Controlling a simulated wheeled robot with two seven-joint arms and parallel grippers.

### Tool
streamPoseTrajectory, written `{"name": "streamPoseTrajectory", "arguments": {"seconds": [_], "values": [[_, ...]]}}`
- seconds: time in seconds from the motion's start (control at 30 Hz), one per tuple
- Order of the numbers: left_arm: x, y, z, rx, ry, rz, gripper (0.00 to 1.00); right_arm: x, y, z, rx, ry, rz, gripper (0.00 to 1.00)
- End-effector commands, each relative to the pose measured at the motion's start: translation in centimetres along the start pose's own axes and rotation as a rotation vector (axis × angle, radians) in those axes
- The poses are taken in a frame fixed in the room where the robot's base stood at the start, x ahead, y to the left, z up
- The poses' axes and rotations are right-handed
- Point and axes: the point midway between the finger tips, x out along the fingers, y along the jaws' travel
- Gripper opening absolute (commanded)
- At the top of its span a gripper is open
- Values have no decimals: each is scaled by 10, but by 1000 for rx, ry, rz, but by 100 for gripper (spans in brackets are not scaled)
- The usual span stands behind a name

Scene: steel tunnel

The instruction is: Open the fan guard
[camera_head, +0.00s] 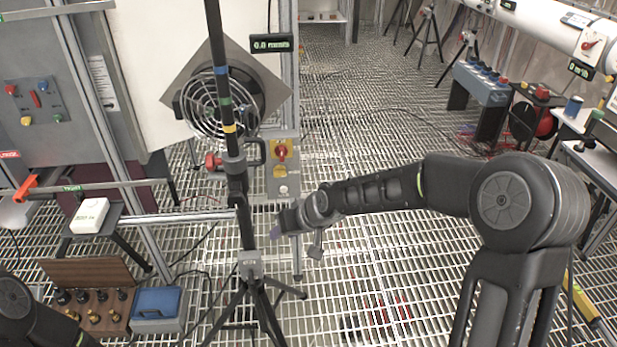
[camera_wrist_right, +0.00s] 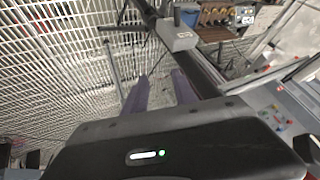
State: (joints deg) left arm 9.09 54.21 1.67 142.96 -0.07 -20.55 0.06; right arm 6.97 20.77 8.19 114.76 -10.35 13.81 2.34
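The fan guard (camera_head: 200,110) is a round wire grille in front of a dark fan ring (camera_head: 262,100) on a tilted grey square plate (camera_head: 272,88). A dark pole with coloured bands crosses in front of it and hides part of it. I cannot tell whether the guard stands slightly off the ring. My right gripper (camera_head: 290,240) is below and right of the guard, clear of it. In the right wrist view its two purple fingers (camera_wrist_right: 160,92) are apart, with only floor grating between them. My left gripper is out of view; part of that arm shows at lower left.
The banded pole (camera_head: 243,185) stands on a tripod (camera_head: 262,295) close left of my right gripper. A blue case (camera_head: 157,303) and wooden rack (camera_head: 90,272) sit lower left.

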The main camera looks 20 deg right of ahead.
Motion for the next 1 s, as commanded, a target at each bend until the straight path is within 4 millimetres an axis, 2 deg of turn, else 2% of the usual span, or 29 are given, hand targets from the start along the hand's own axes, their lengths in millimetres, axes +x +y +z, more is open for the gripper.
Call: {"name": "streamPoseTrajectory", "arguments": {"seconds": [0.03,0.07,0.1,0.17,0.2,0.3,0.4,0.5,0.57,1.0], "values": [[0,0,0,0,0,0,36,31,-2,46,34,-47,-18,33],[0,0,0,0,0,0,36,47,-4,74,56,-69,-26,33],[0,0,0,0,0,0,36,65,-6,115,87,-104,-34,33],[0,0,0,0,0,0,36,85,-9,182,136,-169,-36,33],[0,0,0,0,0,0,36,92,-11,225,165,-216,-32,33],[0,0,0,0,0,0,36,93,-16,314,218,-328,-18,33],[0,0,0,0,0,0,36,86,-20,372,247,-419,-7,33],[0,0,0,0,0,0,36,80,-23,400,260,-468,-3,33],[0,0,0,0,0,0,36,78,-24,408,262,-482,-3,33],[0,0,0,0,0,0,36,78,-24,408,262,-482,-3,33]]}}
